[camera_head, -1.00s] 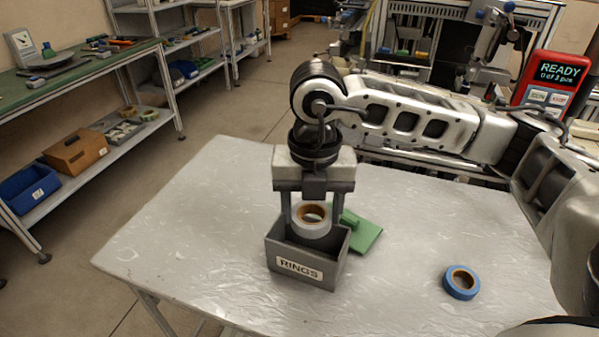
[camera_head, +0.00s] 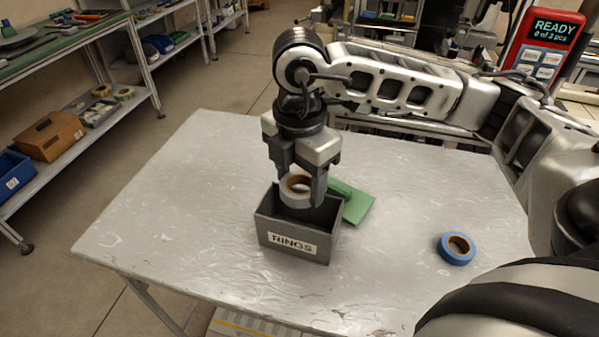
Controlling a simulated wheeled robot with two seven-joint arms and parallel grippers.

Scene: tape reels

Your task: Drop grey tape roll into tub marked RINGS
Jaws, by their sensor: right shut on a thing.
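The grey tape roll (camera_head: 297,193) has a brown inner core and sits between the fingers of my right gripper (camera_head: 300,190). The gripper points down and is shut on the roll. The grey tub (camera_head: 315,252) with the RINGS label stands on the table. The roll is held over the tub's opening, its lower part close to or just inside the rim; I cannot tell exactly. The tub's floor is hidden. My left gripper is not in view.
A blue tape roll (camera_head: 457,248) lies on the grey table (camera_head: 170,220) to the right. A green flat piece (camera_head: 353,203) lies behind the tub at its right. A red READY display (camera_head: 547,43) stands at the back right. The table's left side is clear.

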